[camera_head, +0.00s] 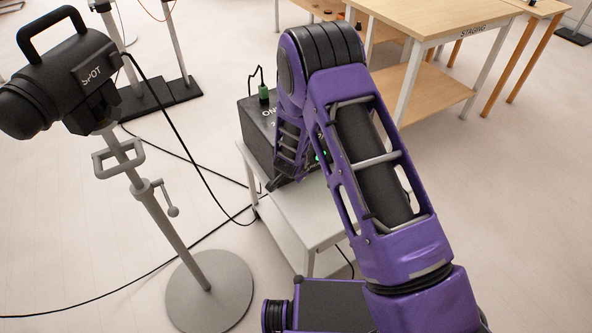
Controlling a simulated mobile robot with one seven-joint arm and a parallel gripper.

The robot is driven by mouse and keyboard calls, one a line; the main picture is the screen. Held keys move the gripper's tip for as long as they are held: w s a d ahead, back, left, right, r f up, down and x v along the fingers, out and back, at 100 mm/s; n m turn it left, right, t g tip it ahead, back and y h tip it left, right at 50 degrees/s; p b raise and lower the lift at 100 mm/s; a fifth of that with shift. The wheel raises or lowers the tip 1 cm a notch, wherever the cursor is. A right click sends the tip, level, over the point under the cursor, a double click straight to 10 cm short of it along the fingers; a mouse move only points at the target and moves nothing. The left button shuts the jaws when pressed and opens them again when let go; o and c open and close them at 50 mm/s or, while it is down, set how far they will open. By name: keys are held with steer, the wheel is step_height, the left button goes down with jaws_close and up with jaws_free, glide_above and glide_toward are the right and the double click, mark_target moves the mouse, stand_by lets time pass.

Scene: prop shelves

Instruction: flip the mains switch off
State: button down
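A dark box (258,122) with white lettering starting "ON" sits on a small white stand (305,212), left of the picture's middle. A green plug (264,94) with a black cable stands in its top. My purple arm covers much of the box's right side. A small green glow shows between the arm links at that side. I cannot make out the mains switch; it may be behind my arm. My gripper (279,183) shows only as a dark tip low in front of the box, close to it. I cannot tell whether it touches, or whether it is open or shut.
A black lamp marked SPOT (75,80) stands at left on a pole with a round grey base (222,300). Black cables run across the floor between lamp and box. A wooden table marked STAGING (430,20) stands behind at right. The floor at right is clear.

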steer(key=shift+w+a, duration=0.2)
steer(key=shift+w, duration=0.1)
steer(key=shift+f, duration=0.1)
steer(key=shift+w+a, duration=0.1)
steer(key=shift+w, duration=0.05)
steer(key=shift+r+p, duration=0.6)
steer(key=shift+r, duration=0.2)
stand_by(0.3)
